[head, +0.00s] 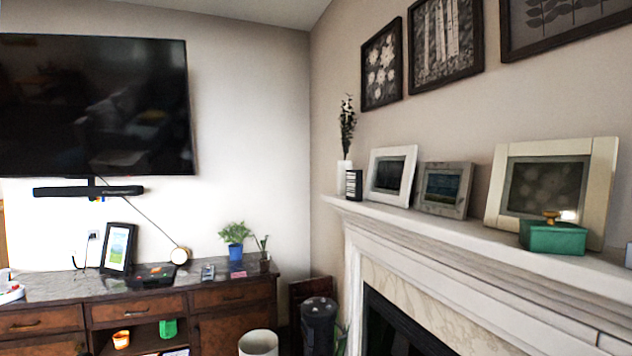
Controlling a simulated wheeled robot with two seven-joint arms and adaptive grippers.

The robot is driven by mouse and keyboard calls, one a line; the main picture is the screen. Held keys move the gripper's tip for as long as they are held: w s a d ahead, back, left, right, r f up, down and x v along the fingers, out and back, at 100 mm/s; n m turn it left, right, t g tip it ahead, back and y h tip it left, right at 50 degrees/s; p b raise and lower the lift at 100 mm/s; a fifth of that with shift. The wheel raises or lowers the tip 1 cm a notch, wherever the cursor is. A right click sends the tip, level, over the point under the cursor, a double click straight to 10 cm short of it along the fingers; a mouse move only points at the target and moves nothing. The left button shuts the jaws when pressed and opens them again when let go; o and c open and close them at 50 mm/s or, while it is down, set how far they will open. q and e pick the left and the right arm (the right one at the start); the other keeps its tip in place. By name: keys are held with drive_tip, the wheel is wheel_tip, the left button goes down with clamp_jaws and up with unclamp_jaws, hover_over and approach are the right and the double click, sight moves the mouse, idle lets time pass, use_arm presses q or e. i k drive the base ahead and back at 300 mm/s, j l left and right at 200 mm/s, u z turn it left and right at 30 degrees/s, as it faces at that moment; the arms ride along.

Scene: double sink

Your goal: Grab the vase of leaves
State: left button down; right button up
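A white vase (343,176) stands upright at the far left end of the white mantel. Dark leafy stems (347,125) rise from it against the corner wall. Its right lower side is partly covered by a small black striped object (353,184). A second leafy plant in a blue pot (235,251) stands on the dark wooden cabinet, next to a small plant in a dark pot (264,262). Neither of my grippers shows in the head view.
The mantel (480,239) also holds several picture frames, including a white one (390,176), and a green box (553,237). Below are the fireplace (395,325), a black bin (319,322) and a white bin (258,343). The cabinet (233,296) stands at left under a television (95,105).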

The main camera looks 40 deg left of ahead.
sight(342, 166)
drive_tip(key=u, duration=1)
